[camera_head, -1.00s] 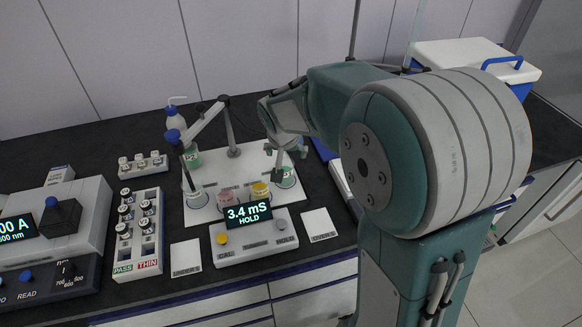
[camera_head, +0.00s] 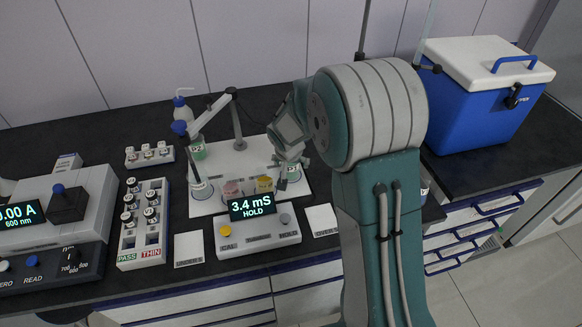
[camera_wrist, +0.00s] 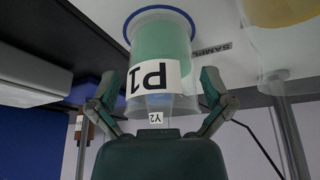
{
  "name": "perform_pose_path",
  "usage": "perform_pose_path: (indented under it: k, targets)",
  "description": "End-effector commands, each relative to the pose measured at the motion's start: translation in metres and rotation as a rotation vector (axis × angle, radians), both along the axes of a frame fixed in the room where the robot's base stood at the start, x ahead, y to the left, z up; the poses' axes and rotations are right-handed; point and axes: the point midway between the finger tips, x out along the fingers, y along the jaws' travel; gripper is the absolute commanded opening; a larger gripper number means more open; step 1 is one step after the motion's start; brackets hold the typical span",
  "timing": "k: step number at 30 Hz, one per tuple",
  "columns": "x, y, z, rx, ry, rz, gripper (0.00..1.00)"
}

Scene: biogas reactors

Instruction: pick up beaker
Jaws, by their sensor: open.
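A clear beaker (camera_wrist: 150,50) with green contents fills the upper middle of the wrist view, its "P1" label appearing upside down. A smaller tag below reads like "Y2". My gripper (camera_wrist: 156,88) is open, with one finger on each side of the beaker. The right finger looks very close to its wall; I cannot tell whether it touches. In the head view, my gripper (camera_head: 291,162) is at the right side of the white board, and part of the greenish beaker (camera_head: 293,174) shows by the fingers.
A pink cup (camera_head: 232,189) and yellow cup (camera_head: 264,184) stand left of the gripper, behind the meter reading 3.4 mS (camera_head: 252,204). A jointed probe stand (camera_head: 238,120) and wash bottle (camera_head: 184,112) are farther left. A blue cooler (camera_head: 480,105) stands at right.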

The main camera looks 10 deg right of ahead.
Motion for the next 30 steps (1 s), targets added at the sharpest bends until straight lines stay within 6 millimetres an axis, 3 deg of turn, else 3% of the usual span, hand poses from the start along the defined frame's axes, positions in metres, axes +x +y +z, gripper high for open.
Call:
perform_pose_path:
  k: [9, 13, 14, 15, 19, 20, 30]
  targets:
    - [0.0027, -0.0012, -0.0068, 0.0, -0.001, 0.001, 1.0]
    - [0.0026, -0.0015, -0.0069, 0.001, 0.0, 0.0, 0.42]
    - [0.0026, -0.0016, -0.0071, 0.001, 0.0, 0.0, 0.32]
    - [0.0025, -0.0016, -0.0074, 0.0, 0.001, 0.0, 0.29]
    - [0.0021, -0.0014, -0.0085, 0.0, 0.003, 0.001, 0.28]
    - [0.002, -0.0015, -0.0086, -0.001, 0.004, 0.0, 0.21]
    - [0.0009, -0.0017, -0.0039, -0.001, 0.007, -0.002, 0.2]
